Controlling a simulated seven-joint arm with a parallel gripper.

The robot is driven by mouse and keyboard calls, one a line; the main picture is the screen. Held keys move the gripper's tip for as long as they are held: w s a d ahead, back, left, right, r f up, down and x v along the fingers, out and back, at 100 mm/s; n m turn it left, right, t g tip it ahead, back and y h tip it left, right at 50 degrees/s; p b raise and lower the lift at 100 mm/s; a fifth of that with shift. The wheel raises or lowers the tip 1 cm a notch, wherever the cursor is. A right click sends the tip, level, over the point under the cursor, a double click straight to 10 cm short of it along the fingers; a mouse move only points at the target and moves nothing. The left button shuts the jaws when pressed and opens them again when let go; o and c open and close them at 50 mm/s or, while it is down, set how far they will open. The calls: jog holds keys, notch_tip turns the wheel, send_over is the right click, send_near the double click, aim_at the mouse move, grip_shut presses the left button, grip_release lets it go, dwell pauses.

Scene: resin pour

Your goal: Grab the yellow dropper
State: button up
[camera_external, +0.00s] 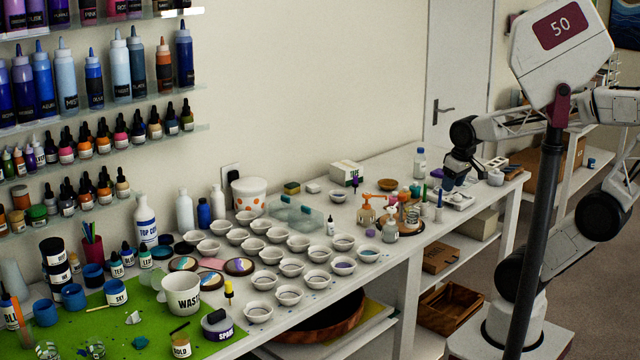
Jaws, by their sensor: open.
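A small yellow dropper (229,293) with a dark top stands upright at the front of the table, just right of the white cup marked WASTE (182,294). My gripper (453,184) is open at the far right end of the table, pointing down. It is well away from the yellow dropper, and its fingertips are small and dark. I see nothing held in it.
Rows of small white bowls (258,309) fill the table right of the dropper. Pump bottles (391,222) and small containers stand between them and my gripper. A green mat (70,334) with cups lies at left. Shelves of bottles (122,70) hang above.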

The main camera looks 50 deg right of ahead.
dwell(0.7)
jog(key=w+a+m+g+y, duration=0.2)
jog(key=w+a+m+y, duration=0.15)
jog(key=w+a, duration=0.85)
jog(key=m+g+y, duration=0.5)
jog(key=m+y, duration=0.5)
send_near(230, 282)
jog(key=x, duration=0.3)
jog(key=shift+a+f+h, duration=0.2)
jog(key=shift+f+h, duration=0.05)
jog(key=shift+a+f+m, duration=0.2)
jog(key=shift+a+m, duration=0.15)
jog(key=shift+a, duration=0.1)
jog(key=shift+x, duration=1.25)
